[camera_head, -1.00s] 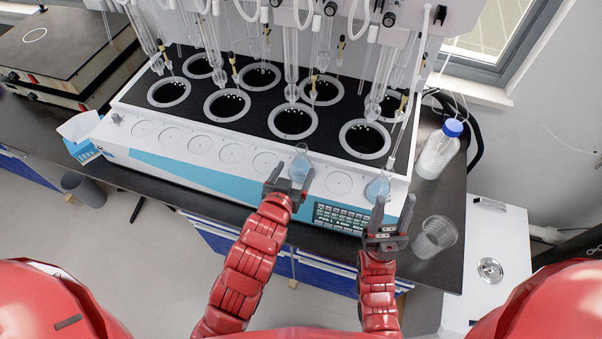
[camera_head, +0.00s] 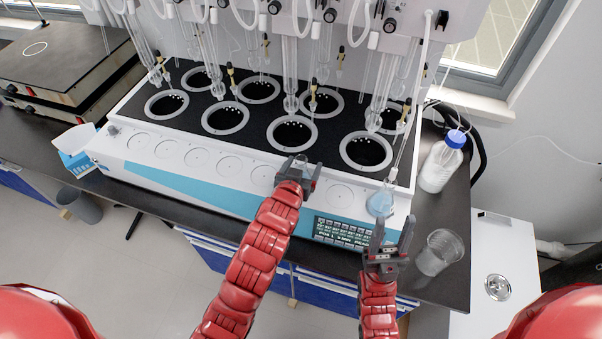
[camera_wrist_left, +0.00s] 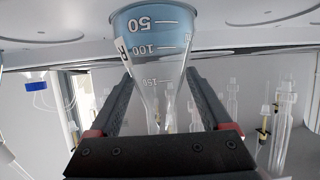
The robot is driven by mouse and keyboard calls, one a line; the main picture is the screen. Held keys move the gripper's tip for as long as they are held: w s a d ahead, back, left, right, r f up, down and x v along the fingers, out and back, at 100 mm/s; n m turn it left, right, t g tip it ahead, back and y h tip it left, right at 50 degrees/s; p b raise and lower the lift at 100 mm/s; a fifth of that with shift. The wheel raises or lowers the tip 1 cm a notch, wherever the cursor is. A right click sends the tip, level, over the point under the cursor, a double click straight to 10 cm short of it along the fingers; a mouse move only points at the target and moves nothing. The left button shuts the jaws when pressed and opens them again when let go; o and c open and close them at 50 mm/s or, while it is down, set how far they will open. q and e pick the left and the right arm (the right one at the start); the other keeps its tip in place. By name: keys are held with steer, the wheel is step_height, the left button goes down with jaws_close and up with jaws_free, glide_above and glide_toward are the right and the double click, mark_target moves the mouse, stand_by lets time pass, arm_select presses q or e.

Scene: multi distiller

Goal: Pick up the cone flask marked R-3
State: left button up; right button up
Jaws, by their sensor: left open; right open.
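A clear cone flask (camera_head: 304,169) with blue liquid stands on the white front ledge of the distiller, mostly hidden by my left gripper (camera_head: 298,172). In the left wrist view this flask (camera_wrist_left: 155,38) appears upside down, with volume marks and part of a letter like R; the rest of its label cannot be read. The open fingers of my left gripper lie on either side of its neck. A second flask with blue liquid (camera_head: 381,203) stands on the ledge's right end. My right gripper (camera_head: 392,236) is open and empty, just in front of that second flask.
The distiller (camera_head: 150,150) has several round black wells with glass tubes hanging above. A clear beaker (camera_head: 438,253) stands right of my right gripper, with a blue-capped bottle (camera_head: 441,165) behind it. A control panel (camera_head: 342,232) sits between my grippers.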

arm_select(q)
steer(key=shift+w+d+f, duration=0.1)
steer(key=shift+w+f, duration=0.2)
steer(key=shift+w, duration=0.1)
jaws_close()
steer(key=shift+r, duration=0.15)
steer(key=shift+r+b, duration=1.05)
steer(key=shift+r, duration=0.25)
steer(key=shift+s+d+r+b, duration=0.15)
steer(key=shift+s+d+b, duration=0.15)
steer(key=shift+s, duration=0.25)
steer(key=shift+s+d+r+b, duration=0.15)
steer(key=shift+s+b, duration=0.25)
steer(key=shift+s, duration=0.15)
steer(key=shift+s+d+r+p, duration=0.2)
steer(key=shift+s+p, duration=0.05)
steer(key=shift+s, duration=0.35)
steer(key=shift+s+d+r+p, duration=0.15)
steer(key=shift+s+d+p, duration=0.05)
steer(key=shift+s, duration=0.4)
steer(key=s+d+p, duration=0.3)
steer(key=s+p, duration=0.4)
steer(key=s, duration=0.3)
steer(key=shift+s+d+r+p, duration=0.15)
steer(key=shift+s+r+p, duration=0.15)
steer(key=shift+r, duration=0.15)
